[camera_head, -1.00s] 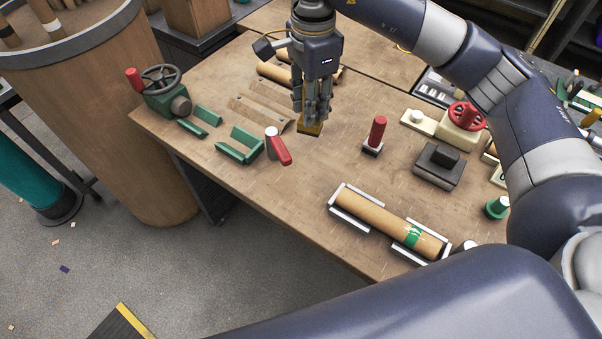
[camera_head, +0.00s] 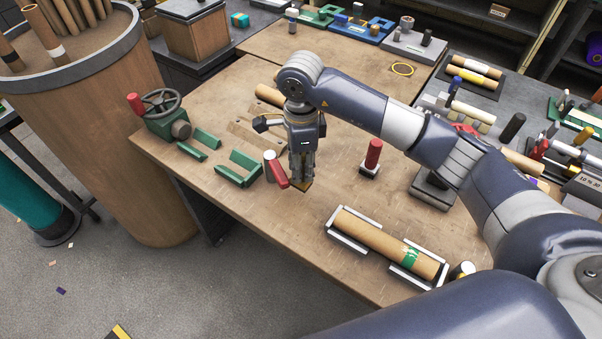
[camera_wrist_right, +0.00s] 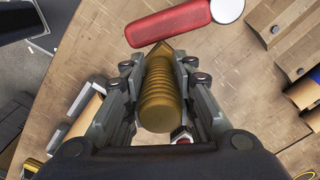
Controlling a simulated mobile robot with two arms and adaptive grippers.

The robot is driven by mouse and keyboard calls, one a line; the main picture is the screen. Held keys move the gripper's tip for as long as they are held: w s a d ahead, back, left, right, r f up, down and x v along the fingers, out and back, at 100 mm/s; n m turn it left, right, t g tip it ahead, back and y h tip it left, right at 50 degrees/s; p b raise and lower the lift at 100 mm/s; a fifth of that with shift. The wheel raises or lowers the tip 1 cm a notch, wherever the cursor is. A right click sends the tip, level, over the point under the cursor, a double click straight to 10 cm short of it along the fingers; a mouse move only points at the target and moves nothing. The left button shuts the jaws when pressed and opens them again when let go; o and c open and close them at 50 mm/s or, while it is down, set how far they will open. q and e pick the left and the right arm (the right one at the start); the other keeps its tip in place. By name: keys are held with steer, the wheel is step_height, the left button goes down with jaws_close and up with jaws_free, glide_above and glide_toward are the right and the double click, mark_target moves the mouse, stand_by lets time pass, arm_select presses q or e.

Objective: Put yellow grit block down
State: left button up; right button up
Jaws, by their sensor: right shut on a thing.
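The yellow grit block (camera_head: 303,188) is between the fingers of my right gripper (camera_head: 302,178), low over the wooden worktable (camera_head: 265,215). I cannot tell whether the block touches the tabletop. In the right wrist view the fingers are shut on its golden ribbed grip (camera_wrist_right: 158,95), and a corner of the block (camera_wrist_right: 161,48) shows past it. A red-handled tool (camera_head: 276,171) with a white round end is close beside the gripper; its handle (camera_wrist_right: 168,23) lies just beyond the block corner in the wrist view. My left gripper is not in view.
Green V-shaped supports (camera_head: 238,169) and a green clamp with a handwheel (camera_head: 165,115) stand to the left. A red-handled stamp (camera_head: 372,158) stands to the right. A brown roll (camera_head: 385,242) lies in white cradles near the front edge. Bare tabletop lies between.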

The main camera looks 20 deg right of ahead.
step_height(320, 180, down, 4)
steer(key=shift+r+p, duration=0.15)
steer(key=shift+p, duration=0.25)
steer(key=shift+f, duration=0.2)
steer(key=shift+f, duration=0.1)
steer(key=o, duration=0.6)
steer(key=shift+f, duration=0.1)
steer(key=o, duration=0.5)
steer(key=shift+c, duration=0.2)
